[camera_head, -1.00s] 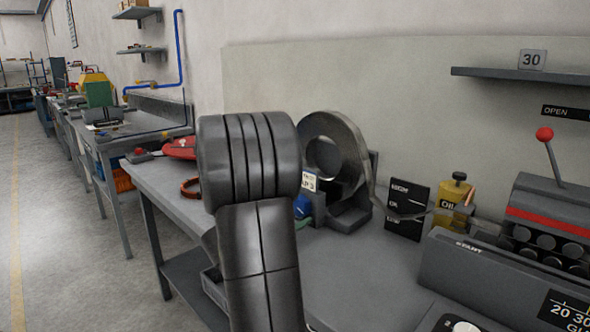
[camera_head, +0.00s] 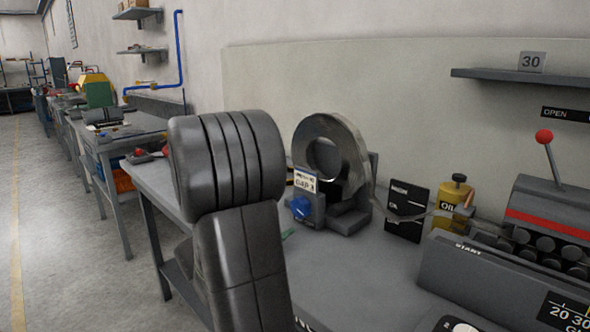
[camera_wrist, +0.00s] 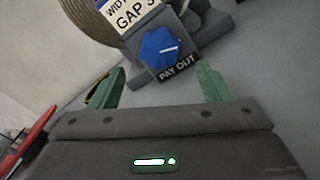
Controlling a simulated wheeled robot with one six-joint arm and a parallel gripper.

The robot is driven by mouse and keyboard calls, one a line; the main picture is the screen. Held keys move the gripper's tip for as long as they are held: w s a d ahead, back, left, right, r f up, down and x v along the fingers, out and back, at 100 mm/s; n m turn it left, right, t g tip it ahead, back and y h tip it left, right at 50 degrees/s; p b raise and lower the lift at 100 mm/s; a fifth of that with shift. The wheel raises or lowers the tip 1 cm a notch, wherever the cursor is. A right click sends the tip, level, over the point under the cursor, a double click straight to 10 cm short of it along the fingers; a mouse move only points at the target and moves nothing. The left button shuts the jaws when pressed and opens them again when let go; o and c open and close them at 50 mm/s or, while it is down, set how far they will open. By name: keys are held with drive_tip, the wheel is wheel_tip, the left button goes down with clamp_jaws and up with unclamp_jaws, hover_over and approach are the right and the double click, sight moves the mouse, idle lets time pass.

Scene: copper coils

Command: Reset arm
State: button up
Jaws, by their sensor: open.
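My gripper (camera_wrist: 160,88) shows in the wrist view with its two green fingers wide apart and nothing between them. Beyond the fingertips is the coil stand's front with a blue knob (camera_wrist: 165,53) marked PAY OUT and a white GAP label (camera_wrist: 128,12). In the head view my dark arm rises in front of the bench and hides most of the gripper. The coil (camera_head: 330,140) stands upright in its grey stand (camera_head: 347,217) to the right of my arm, with the blue knob (camera_head: 301,207) at its front.
The grey bench (camera_head: 345,262) has bare room before the stand. A black sign box (camera_head: 405,212), a yellow oil bottle (camera_head: 452,202) and a machine with a red-knobbed lever (camera_head: 544,135) stand to the right. A red object (camera_wrist: 35,140) lies at the left in the wrist view.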

sight(297, 208)
drive_tip(key=v, duration=0.7)
drive_tip(key=shift+s+a+r, duration=0.1)
drive_tip(key=shift+s+a, duration=0.1)
drive_tip(key=x, duration=1.4)
drive_tip(key=shift+d, duration=0.15)
drive_tip(key=shift+r+n+p, duration=0.15)
drive_tip(key=shift+n+p, duration=0.45)
drive_tip(key=shift+p, duration=0.5)
drive_tip(key=n+p, duration=0.3)
drive_tip(key=p, duration=0.2)
drive_tip(key=n+p, duration=0.5)
drive_tip(key=p, duration=0.3)
drive_tip(key=shift+f+b+v, duration=0.25)
drive_tip(key=shift+b+v, duration=0.1)
drive_tip(key=shift+v, duration=0.9)
drive_tip(key=shift+s+a, duration=0.25)
drive_tip(key=shift+a, duration=0.1)
